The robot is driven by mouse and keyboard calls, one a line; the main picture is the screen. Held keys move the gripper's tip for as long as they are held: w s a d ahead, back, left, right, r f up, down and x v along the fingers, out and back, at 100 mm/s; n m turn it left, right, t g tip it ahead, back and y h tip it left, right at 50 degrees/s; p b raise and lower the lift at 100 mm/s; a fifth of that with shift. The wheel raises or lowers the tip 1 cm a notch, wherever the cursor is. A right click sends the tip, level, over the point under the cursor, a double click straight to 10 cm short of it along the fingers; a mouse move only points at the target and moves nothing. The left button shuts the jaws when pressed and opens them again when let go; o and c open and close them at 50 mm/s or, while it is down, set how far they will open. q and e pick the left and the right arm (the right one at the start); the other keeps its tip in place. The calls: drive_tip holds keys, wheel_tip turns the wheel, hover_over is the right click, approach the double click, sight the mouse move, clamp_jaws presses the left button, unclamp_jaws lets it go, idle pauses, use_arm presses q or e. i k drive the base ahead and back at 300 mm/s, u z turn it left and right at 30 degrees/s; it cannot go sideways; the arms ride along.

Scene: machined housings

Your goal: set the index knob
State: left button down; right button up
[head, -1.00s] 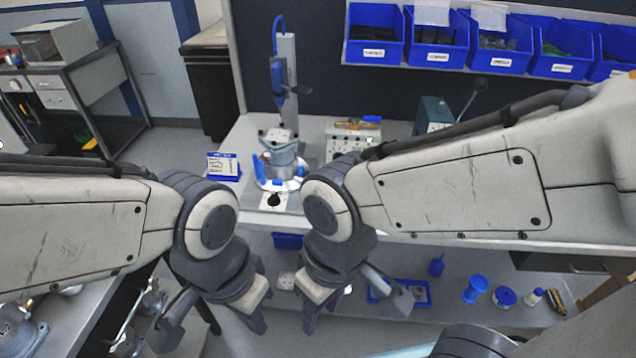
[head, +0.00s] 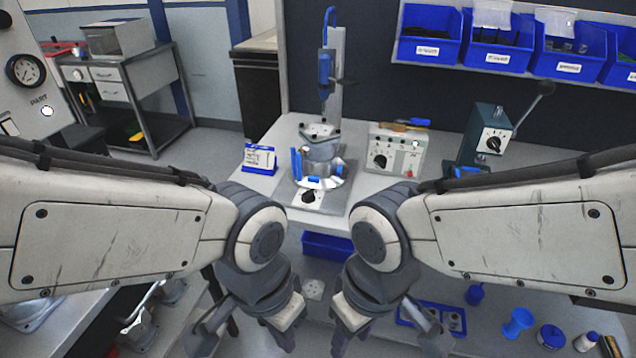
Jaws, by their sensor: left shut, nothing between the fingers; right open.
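A black pointer knob (head: 310,197) sits on the front of the base plate under the round housing fixture (head: 322,155). A second black knob (head: 380,161) is on a pale control box (head: 398,148), and a third knob (head: 494,144) is on the dark green lever unit (head: 484,140). I cannot read which is labelled index. My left gripper (head: 286,332) is shut and empty, low in front of the bench. My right gripper (head: 346,326) is open and empty beside it, pointing down. Both are apart from all the knobs.
A blue label stand (head: 259,158) stands left of the fixture. A column with a blue tool (head: 325,75) rises behind it. Blue bins (head: 430,38) hang at the back. Below are a blue bin (head: 327,245) and several small blue items (head: 517,322). A gauge panel (head: 25,70) is at left.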

sight(308, 197)
drive_tip(key=i, duration=0.9)
drive_tip(key=u, duration=0.65)
